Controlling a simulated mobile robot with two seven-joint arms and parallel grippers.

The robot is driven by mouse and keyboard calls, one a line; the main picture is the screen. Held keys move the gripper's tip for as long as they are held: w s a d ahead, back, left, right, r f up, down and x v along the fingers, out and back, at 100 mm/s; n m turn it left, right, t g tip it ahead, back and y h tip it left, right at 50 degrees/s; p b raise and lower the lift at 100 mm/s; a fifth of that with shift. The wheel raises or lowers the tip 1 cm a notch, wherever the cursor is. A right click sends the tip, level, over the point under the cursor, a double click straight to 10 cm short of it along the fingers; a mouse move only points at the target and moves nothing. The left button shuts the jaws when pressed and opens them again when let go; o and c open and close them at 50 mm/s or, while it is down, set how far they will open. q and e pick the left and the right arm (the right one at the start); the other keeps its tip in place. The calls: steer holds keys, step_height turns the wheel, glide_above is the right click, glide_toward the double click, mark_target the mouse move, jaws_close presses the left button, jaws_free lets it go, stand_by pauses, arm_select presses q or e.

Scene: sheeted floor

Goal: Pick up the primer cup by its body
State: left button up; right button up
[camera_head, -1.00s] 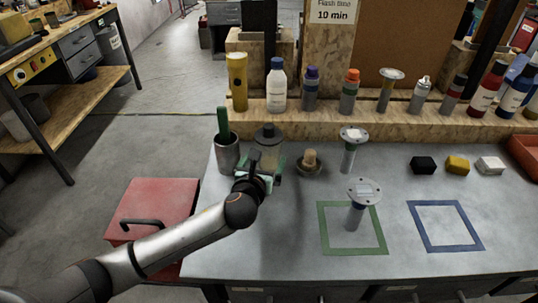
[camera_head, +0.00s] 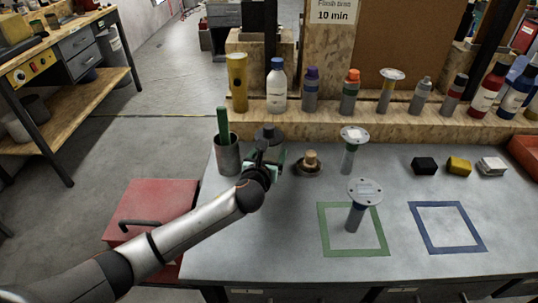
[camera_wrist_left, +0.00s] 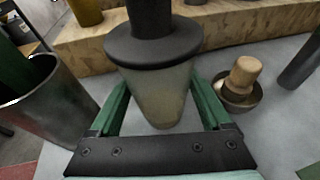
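The cup between my left fingers, which I take for the primer cup (camera_wrist_left: 160,92), has a tapered translucent grey body, a wide black rim and a black neck. It stands upright on the grey bench. In the head view its dark top (camera_head: 268,132) shows behind my gripper, and its body is mostly hidden. My left gripper (camera_head: 266,153) is open, with one green finger on each side of the cup body. In the wrist view the finger gap (camera_wrist_left: 158,85) is wider than the lower body; contact near the tips cannot be told. My right gripper is not in view.
A metal cup with a green handle (camera_head: 227,155) stands close left. A small bowl with a cork-like piece (camera_head: 309,162) stands close right. Behind runs a wooden ledge (camera_head: 340,115) with several bottles. Two flanged grey pieces (camera_head: 348,160) stand further right.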

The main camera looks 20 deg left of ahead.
arm_select(q)
steer(key=c, duration=0.9)
steer(key=shift+o, duration=0.2)
steer(key=shift+r, duration=0.1)
